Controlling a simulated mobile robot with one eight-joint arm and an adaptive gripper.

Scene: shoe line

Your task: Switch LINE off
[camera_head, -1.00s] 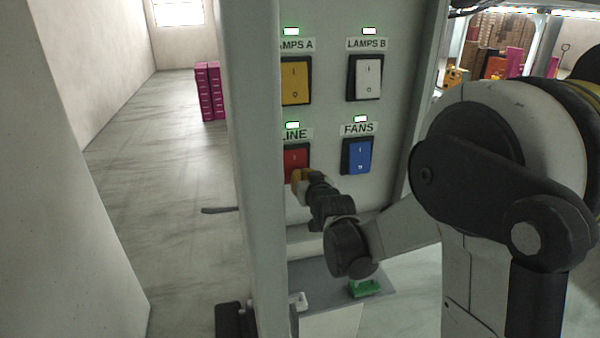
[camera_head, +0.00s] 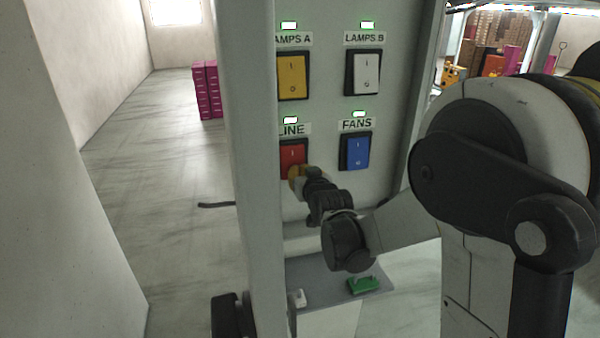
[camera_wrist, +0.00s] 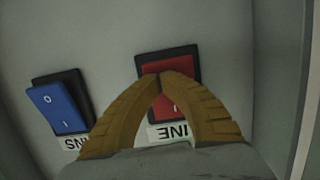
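The red LINE switch (camera_head: 292,155) is in the lower left of the panel, its left edge partly behind the grey post. A green lamp (camera_head: 290,120) above it is lit. My gripper (camera_head: 298,172) is at the lower part of this switch. In the wrist view the red rocker (camera_wrist: 165,68) appears upside down, and my gripper (camera_wrist: 163,76) has its yellow fingertips together in front of it. Nothing shows between the tips. I cannot tell whether they touch the rocker.
The blue FANS switch (camera_head: 356,151) is close on the right; it also shows in the wrist view (camera_wrist: 58,108). The yellow LAMPS A switch (camera_head: 292,76) and white LAMPS B switch (camera_head: 365,73) are above, green lamps lit. A grey post (camera_head: 250,180) stands on the left.

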